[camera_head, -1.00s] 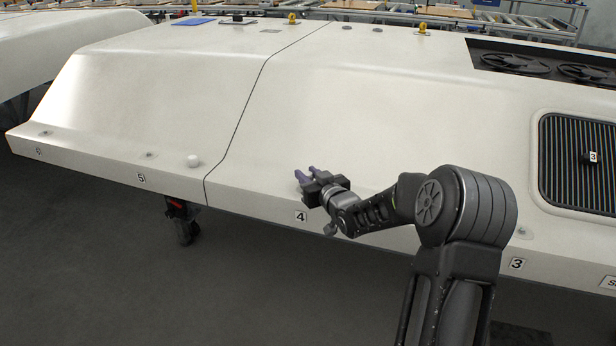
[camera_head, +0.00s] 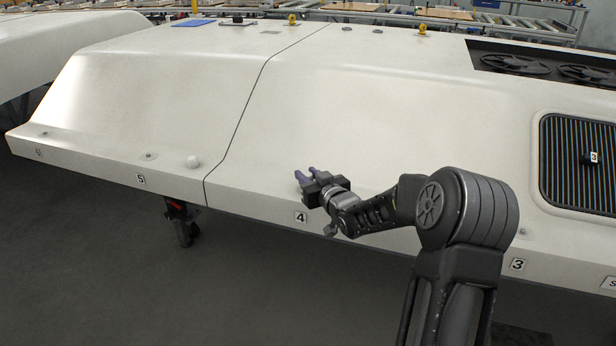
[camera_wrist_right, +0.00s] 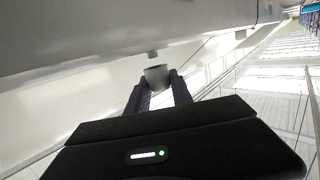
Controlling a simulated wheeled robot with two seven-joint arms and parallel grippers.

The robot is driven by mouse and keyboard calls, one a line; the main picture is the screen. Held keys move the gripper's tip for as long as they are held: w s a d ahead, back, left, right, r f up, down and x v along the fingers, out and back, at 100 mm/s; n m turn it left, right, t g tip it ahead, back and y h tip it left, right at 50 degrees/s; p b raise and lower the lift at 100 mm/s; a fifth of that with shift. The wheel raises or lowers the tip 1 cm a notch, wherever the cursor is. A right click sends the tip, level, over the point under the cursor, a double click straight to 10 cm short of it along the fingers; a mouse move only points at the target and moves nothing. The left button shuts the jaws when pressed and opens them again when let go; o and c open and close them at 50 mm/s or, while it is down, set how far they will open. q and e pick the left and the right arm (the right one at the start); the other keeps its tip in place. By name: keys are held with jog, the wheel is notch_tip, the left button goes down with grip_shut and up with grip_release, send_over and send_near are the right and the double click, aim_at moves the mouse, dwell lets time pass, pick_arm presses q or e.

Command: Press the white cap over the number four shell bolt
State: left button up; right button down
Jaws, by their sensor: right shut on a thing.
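My right gripper (camera_head: 306,177) is over the ledge of the pale shell, just above the number 4 label (camera_head: 300,217). In the right wrist view, its fingers (camera_wrist_right: 158,88) are shut on the white cap (camera_wrist_right: 156,75), which looks grey in the shade. A small dark fitting (camera_wrist_right: 152,54) shows just beyond the cap; I cannot tell if it is the number four bolt or whether the cap touches it. In the head view, the held cap and the number four bolt cannot be made out behind the fingers. My left gripper is out of view.
A white domed cap (camera_head: 193,162) sits on the ledge left of the panel seam (camera_head: 240,120). A bare bolt (camera_head: 148,155) is near the number 5 label (camera_head: 141,179). A striped grille (camera_head: 575,165) is at right. The shell surface above the gripper is clear.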

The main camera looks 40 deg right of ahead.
dwell(0.6)
jog(key=shift+f+b, duration=1.05)
jog(key=shift+b, duration=0.15)
jog(key=c, duration=1.1)
grip_release()
jog(key=shift+o, duration=0.2)
jog(key=p+v, duration=0.1)
jog(key=v, duration=0.6)
jog(key=shift+s+r, duration=0.1)
jog(key=shift+s, duration=0.35)
